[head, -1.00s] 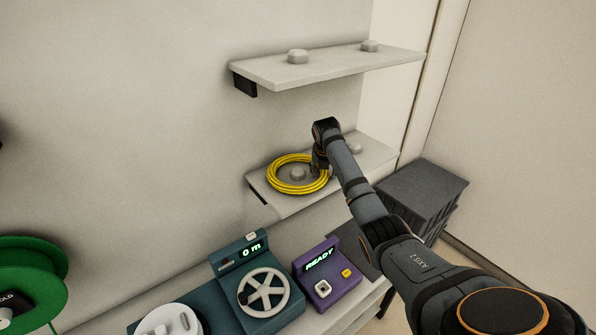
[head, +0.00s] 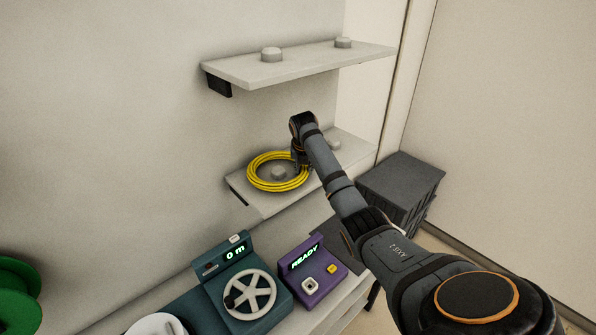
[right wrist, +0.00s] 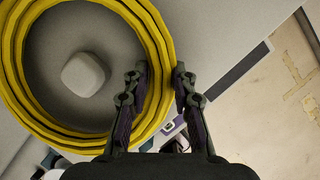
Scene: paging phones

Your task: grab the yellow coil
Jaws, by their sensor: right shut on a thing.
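The yellow coil (head: 262,184) lies around a grey peg on the lower wall shelf in the head view. In the right wrist view the coil (right wrist: 92,146) fills the left side, with the peg inside its ring. My right gripper (head: 300,163) reaches down over the coil's right side. In the right wrist view my right gripper (right wrist: 160,80) has one finger inside the ring and one outside, shut on the coil's strands. The arm hides part of the shelf. My left gripper is not in view.
The lower shelf (head: 262,208) has a second peg (head: 332,144) behind my arm. An upper shelf (head: 300,65) with two bare pegs is above. A teal meter (head: 238,285) and a purple box (head: 312,272) sit below. Grey crates (head: 402,185) stand at right.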

